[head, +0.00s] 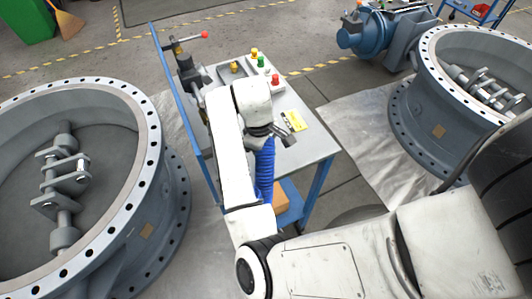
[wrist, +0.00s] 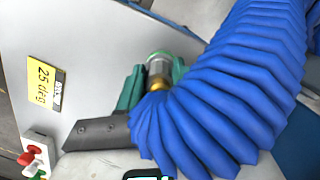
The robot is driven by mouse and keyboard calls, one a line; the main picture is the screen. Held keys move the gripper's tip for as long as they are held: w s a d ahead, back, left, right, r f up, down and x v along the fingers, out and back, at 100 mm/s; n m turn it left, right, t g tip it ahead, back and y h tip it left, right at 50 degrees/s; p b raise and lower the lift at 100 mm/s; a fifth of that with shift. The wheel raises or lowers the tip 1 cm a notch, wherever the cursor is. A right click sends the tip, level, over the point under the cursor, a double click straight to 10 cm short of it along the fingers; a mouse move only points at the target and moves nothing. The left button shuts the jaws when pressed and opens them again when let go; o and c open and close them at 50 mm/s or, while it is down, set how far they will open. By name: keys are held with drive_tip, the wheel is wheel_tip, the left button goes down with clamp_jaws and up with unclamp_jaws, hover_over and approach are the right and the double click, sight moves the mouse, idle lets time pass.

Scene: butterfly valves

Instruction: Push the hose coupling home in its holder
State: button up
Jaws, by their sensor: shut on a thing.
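A blue ribbed hose (wrist: 215,95) fills the right of the wrist view; it also hangs beside my arm in the head view (head: 265,172). The hose coupling (wrist: 157,76), silver with a brass part, shows at the hose's upper left edge. My gripper (wrist: 154,84) is shut on the coupling, with green pads at both sides and one dark finger visible. In the head view, my gripper (head: 287,132) is over the bench, near a yellow label (head: 295,119). The holder cannot be made out; the hose and gripper hide the area around the coupling, so its seating cannot be told.
The grey bench top (head: 312,143) has a blue frame. A button panel (head: 270,80) and a clamp-like device (head: 188,72) stand toward its back. Large flanged valves stand left (head: 150,205) and right (head: 425,105).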

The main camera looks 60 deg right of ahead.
drive_tip(key=o, duration=1.6)
drive_tip(key=shift+r+p, duration=2.3)
drive_tip(key=shift+r, duration=1.45)
